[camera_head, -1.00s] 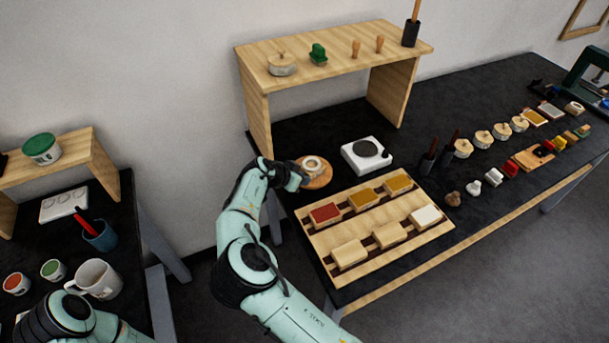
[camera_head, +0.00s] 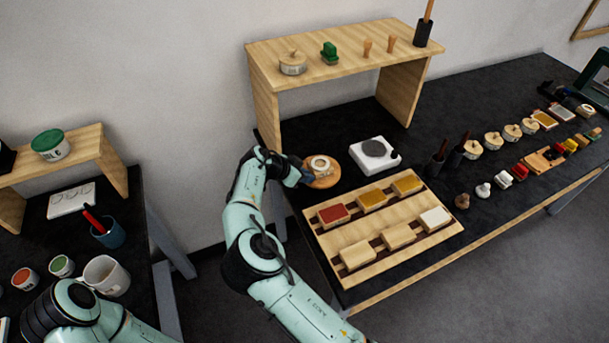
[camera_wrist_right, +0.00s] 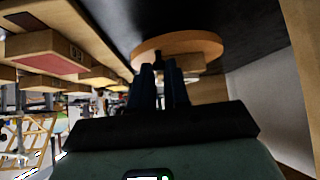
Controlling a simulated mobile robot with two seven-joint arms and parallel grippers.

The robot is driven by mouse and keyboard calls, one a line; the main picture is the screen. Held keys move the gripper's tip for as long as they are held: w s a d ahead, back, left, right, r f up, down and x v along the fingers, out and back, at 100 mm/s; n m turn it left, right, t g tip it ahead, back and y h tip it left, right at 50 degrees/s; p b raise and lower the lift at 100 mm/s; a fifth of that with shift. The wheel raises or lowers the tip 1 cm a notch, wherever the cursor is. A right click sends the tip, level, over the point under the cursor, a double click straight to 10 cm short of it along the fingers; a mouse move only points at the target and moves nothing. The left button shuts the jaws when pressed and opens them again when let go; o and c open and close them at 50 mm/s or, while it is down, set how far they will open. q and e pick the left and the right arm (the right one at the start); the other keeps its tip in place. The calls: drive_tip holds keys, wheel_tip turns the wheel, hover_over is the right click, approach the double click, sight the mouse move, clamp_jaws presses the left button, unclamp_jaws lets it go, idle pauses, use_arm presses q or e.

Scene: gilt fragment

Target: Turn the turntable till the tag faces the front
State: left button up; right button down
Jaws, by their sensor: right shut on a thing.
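The turntable is a round wooden disc (camera_head: 326,181) on the dark bench, in front of the wooden shelf's left leg. My right gripper (camera_head: 305,176) is at the disc's left edge. The exact grip is partly hidden by the fingers. I cannot make out a tag on the turntable or pot. My left arm shows at the lower left, but its gripper is out of view.
A white scale-like device (camera_head: 375,154) stands right of the turntable. A wooden rack (camera_head: 385,240) with coloured blocks lies in front. The shelf (camera_head: 345,52) rises behind. Several pots and stamps stand to the right. A second table with a mug (camera_head: 106,276) is at left.

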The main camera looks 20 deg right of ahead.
drive_tip(key=shift+s+f, duration=0.1)
drive_tip(key=shift+f, duration=0.05)
drive_tip(key=c, duration=1.1)
unclamp_jaws()
drive_tip(key=v, duration=1.3)
drive_tip(key=shift+s+a, duration=0.1)
